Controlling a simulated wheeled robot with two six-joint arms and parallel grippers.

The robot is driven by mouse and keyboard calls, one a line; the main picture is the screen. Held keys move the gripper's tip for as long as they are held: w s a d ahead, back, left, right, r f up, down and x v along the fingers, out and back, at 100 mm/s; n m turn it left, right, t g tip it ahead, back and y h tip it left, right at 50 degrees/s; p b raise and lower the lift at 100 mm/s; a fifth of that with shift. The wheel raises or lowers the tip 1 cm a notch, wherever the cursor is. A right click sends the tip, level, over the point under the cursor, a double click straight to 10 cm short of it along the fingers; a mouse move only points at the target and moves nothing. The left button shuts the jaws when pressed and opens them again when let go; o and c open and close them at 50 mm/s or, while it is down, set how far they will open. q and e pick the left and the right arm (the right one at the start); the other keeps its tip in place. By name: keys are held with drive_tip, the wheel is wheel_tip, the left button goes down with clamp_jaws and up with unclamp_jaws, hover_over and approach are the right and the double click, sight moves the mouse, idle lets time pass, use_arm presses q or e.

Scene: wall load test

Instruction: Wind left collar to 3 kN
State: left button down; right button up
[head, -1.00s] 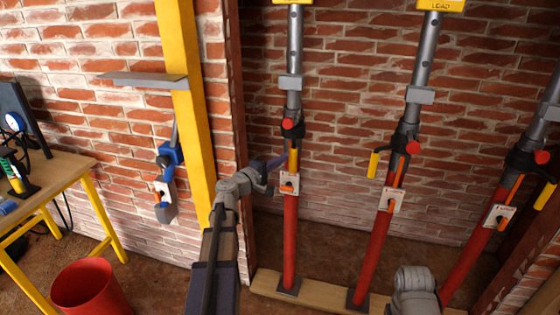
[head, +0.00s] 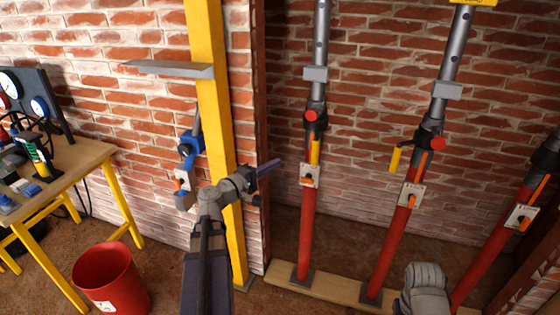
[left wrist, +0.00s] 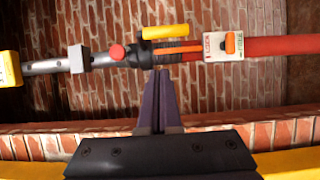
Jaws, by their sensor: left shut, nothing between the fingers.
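The left prop has a red lower tube (head: 304,230) and a grey upper tube (head: 320,40). Its dark left collar (head: 316,121) has a red knob and a yellow crank handle (head: 315,151) hanging down. My left gripper (head: 277,165) is shut and empty, left of the handle and apart from it. In the left wrist view the closed fingers (left wrist: 161,88) point at the prop just below the collar (left wrist: 140,55); the yellow handle (left wrist: 166,32) lies beyond them. A white plate with an orange lever (head: 309,175) sits below the collar. My right gripper is out of view.
Two more red props stand to the right, one with its collar (head: 431,138). A yellow post (head: 213,110) with a grey shelf plate and a blue clamp (head: 189,147) stand left. A bench (head: 75,160) with gauges and a red bucket (head: 112,282) are far left.

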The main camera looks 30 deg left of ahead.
use_arm(q)
drive_tip(key=shift+s, duration=0.3)
drive_tip(key=shift+d, duration=0.1)
